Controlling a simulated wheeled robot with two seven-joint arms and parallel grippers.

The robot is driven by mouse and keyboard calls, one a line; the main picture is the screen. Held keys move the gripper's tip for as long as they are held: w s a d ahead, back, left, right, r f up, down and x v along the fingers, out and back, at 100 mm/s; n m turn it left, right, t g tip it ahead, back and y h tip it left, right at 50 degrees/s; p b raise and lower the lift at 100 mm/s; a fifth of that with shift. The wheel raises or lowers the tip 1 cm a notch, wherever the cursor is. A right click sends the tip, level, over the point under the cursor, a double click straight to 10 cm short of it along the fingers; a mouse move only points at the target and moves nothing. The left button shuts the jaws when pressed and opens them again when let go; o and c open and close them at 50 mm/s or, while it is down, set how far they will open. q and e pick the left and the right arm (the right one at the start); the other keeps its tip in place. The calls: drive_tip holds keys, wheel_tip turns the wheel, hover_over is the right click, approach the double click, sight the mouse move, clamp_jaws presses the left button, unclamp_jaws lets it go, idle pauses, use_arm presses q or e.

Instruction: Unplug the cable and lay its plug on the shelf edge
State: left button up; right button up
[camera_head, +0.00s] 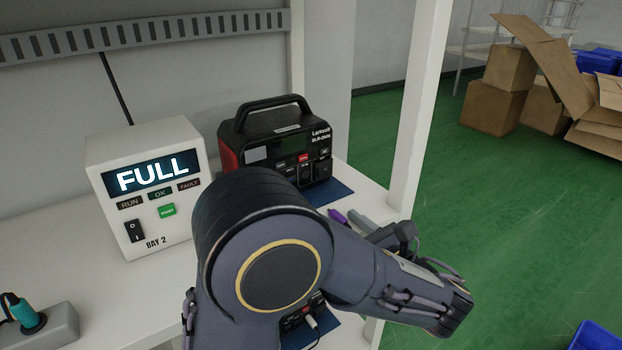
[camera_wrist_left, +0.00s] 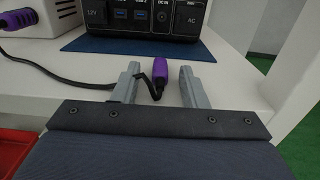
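The purple plug (camera_wrist_left: 160,72) lies on the white shelf (camera_wrist_left: 235,82), near its front edge and in front of the power station (camera_wrist_left: 140,18). The station's DC IN socket (camera_wrist_left: 162,17) shows empty. My left gripper (camera_wrist_left: 162,82) is open, with one finger on each side of the plug and gaps between. A black cable (camera_wrist_left: 60,75) runs from the plug to the left. In the head view, the plug (camera_head: 338,216) and left gripper (camera_head: 362,223) show at the right of the power station (camera_head: 280,145), partly behind my arm. My right gripper is not visible.
A white box (camera_head: 150,185) reading FULL stands left of the station. A blue mat (camera_head: 330,192) lies under the station. A white post (camera_head: 418,110) rises at the shelf's right. A grey socket strip (camera_head: 50,325) lies at lower left. Cardboard boxes (camera_head: 495,90) stand farther off.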

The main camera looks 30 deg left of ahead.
use_arm(q)
drive_tip(key=shift+d, duration=0.1)
drive_tip(key=b+v, duration=0.1)
drive_tip(key=v, duration=0.6)
drive_tip(key=shift+s+d+b, duration=0.15)
drive_tip(key=shift+d+b, duration=0.15)
drive_tip(key=shift+b, duration=0.05)
